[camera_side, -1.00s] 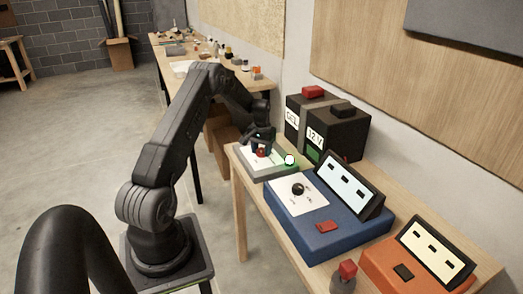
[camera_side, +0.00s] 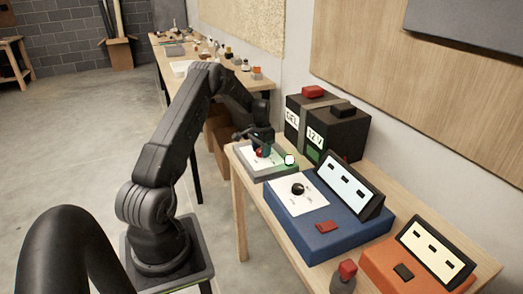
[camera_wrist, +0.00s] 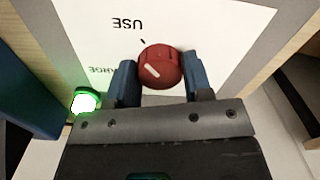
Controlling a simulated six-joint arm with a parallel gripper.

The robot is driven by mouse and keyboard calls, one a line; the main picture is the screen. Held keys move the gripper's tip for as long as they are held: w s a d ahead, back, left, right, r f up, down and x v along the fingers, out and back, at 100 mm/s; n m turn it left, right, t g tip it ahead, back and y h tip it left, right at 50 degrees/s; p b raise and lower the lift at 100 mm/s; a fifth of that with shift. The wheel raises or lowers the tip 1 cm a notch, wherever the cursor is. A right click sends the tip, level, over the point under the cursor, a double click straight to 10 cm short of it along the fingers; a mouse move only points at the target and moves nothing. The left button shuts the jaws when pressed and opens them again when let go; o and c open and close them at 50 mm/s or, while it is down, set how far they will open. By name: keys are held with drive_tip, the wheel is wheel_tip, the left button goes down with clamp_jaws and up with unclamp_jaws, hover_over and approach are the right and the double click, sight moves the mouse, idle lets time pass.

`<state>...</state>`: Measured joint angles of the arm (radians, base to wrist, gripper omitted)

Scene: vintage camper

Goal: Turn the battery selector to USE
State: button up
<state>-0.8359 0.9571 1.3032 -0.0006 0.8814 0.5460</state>
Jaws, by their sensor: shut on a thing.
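The battery selector is a red round knob (camera_wrist: 160,67) on a pale panel (camera_wrist: 220,30). In the side view the red knob (camera_side: 261,153) shows small under my gripper. In the wrist view the word USE is above left of the knob, with a short black tick between them. CHARGE is at the left, partly readable. My gripper (camera_wrist: 161,83) is shut on the knob, one blue finger on each side. A green lamp (camera_wrist: 85,101) glows left of the knob.
Beside the selector box (camera_side: 285,172) stands a blue box (camera_side: 335,232) with a black knob, red switch and tilted display. A black battery (camera_side: 325,125) stands behind. An orange box (camera_side: 395,265) and a red-topped button (camera_side: 346,272) are at the near end of the bench.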

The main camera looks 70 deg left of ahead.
drive_tip(key=o, duration=0.9)
drive_tip(key=shift+o, duration=0.2)
wheel_tip(320, 180, up, 14)
